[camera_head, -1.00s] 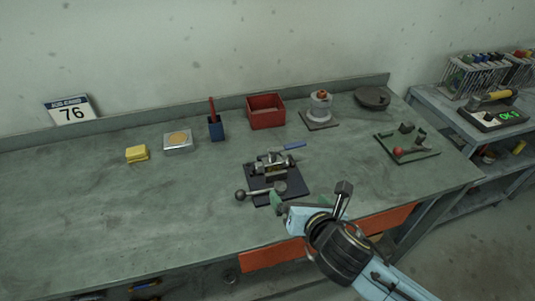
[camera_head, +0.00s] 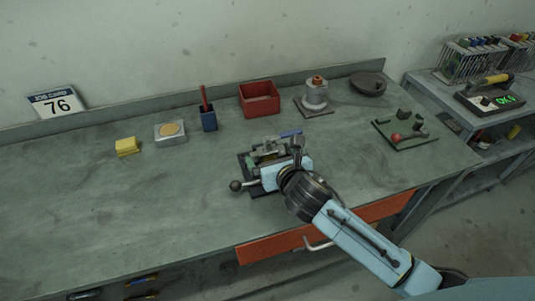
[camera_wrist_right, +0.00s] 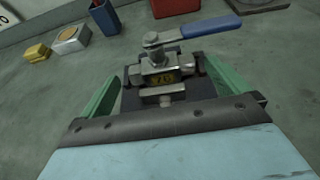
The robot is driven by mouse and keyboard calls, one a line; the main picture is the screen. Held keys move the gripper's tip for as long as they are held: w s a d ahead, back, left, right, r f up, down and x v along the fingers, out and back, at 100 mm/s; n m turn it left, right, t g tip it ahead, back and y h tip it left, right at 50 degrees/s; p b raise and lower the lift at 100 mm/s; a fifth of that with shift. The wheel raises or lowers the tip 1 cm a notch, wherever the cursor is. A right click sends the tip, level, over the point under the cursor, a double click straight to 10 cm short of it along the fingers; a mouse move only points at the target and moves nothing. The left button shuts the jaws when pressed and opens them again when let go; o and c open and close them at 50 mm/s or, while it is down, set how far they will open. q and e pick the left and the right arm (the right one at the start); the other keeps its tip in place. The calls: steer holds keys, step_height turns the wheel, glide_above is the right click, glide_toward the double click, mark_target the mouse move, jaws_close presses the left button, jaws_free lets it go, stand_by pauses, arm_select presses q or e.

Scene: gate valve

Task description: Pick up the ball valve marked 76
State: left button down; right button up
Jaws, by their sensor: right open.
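My right gripper (camera_wrist_right: 160,85) is open, with one green finger on each side of the valve; contact cannot be told. In the head view this gripper (camera_head: 270,166) hides part of the fixture and valve. My left gripper is out of view.
A ball-ended lever (camera_head: 236,185) sticks out left of the fixture. Behind are a red bin (camera_head: 259,108), a blue cup (camera_head: 209,121), a silver box (camera_head: 171,140) and a yellow block (camera_head: 127,148). The left bench front is clear.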

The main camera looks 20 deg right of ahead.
mark_target(269, 151)
steer(key=x, duration=0.3)
steer(key=shift+w, duration=0.2)
steer(key=c, duration=1.2)
steer(key=shift+r, duration=0.1)
